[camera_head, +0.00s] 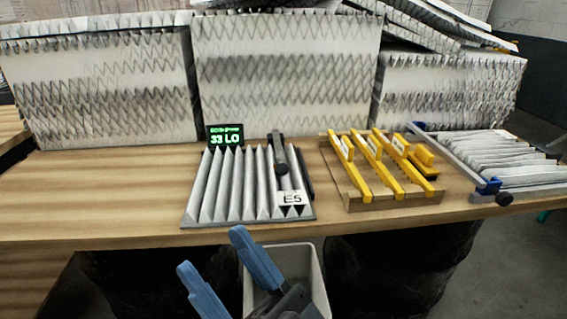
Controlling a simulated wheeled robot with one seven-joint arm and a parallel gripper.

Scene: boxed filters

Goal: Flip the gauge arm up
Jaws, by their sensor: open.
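A dark arm (279,155), which looks like the gauge arm, lies over the right part of a grey pleated filter (225,190) on the table. It runs from the filter's back edge forward toward a white label reading E5 (291,198). I cannot tell whether its front end touches the pleats. A small black display (225,136) with green text reading 33 LO stands behind the filter. My gripper (211,250) has two blue fingers spread apart, with nothing between them. It is in front of the table's front edge, apart from the dark arm.
Yellow bars on a wooden rack (352,196) stand right of the filter. A grey frame with a blue block (489,186) and black knob holds another filter further right. Tall pleated blocks (290,75) line the back. A pale bin (318,270) stands below. The left tabletop is clear.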

